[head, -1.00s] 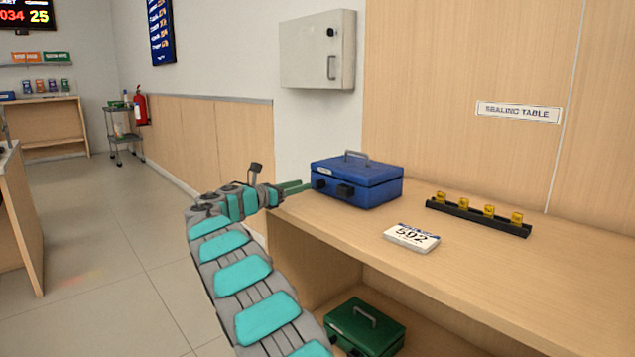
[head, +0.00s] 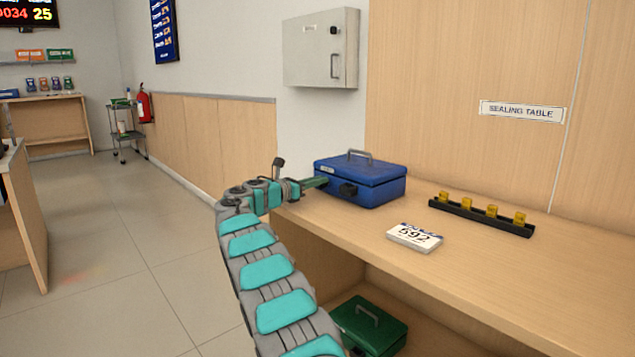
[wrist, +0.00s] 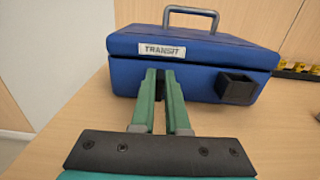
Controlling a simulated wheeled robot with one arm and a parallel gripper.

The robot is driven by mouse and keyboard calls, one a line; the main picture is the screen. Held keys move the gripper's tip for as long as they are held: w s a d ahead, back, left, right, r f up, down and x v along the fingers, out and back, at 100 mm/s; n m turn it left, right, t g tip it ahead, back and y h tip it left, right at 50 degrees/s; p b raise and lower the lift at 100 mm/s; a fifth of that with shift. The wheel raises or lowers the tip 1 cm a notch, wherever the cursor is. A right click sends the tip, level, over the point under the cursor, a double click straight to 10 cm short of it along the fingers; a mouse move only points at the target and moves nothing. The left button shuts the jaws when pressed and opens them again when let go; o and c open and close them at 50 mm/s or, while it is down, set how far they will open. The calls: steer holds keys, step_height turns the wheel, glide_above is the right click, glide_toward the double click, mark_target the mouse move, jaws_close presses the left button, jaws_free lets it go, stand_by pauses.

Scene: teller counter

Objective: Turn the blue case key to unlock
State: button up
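The blue case (head: 372,188) stands closed on the wooden table, with a grey handle on top. In the wrist view the blue case (wrist: 200,55) shows a TRANSIT label (wrist: 162,49) and a black block (wrist: 237,87) on the right of its front. My gripper (head: 322,182) is at the left part of the case front. In the wrist view my gripper (wrist: 161,76) has its two green fingertips on either side of a dark piece, likely the key, below the label. A narrow gap shows between the fingers; I cannot tell whether they press on it. The key is mostly hidden.
A white 592 number block (head: 414,237) and a black rack (head: 480,216) with several yellow pieces are on the table to the right. A green case (head: 368,325) sits on the shelf below. A grey wall cabinet (head: 320,48) hangs above.

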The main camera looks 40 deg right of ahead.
jaws_close()
steer(key=shift+m, duration=0.3)
steer(key=m, duration=0.1)
steer(key=m+b, duration=0.2)
steer(key=shift+s+f+m, duration=0.2)
steer(key=shift+s+m, duration=0.05)
steer(key=shift+m, duration=0.15)
steer(key=m+b, duration=0.1)
steer(key=m, duration=0.1)
steer(key=m+b, duration=0.1)
steer(key=m, duration=0.1)
steer(key=shift+s+f+m+b, duration=0.2)
steer(key=shift+m+b, duration=0.1)
steer(key=shift+b, duration=0.1)
steer(key=m+b, duration=0.2)
steer(key=m, duration=0.1)
steer(key=m+b, duration=0.1)
steer(key=m, duration=0.1)
steer(key=shift+s+f+b, duration=0.15)
steer(key=shift+f+b, duration=0.15)
steer(key=shift+b, duration=0.05)
steer(key=m+b, duration=0.1)
steer(key=m, duration=0.1)
steer(key=shift+f+m, duration=0.1)
steer(key=shift+m, duration=0.3)
steer(key=shift+m+b, duration=0.4)
steer(key=shift+m, duration=0.3)
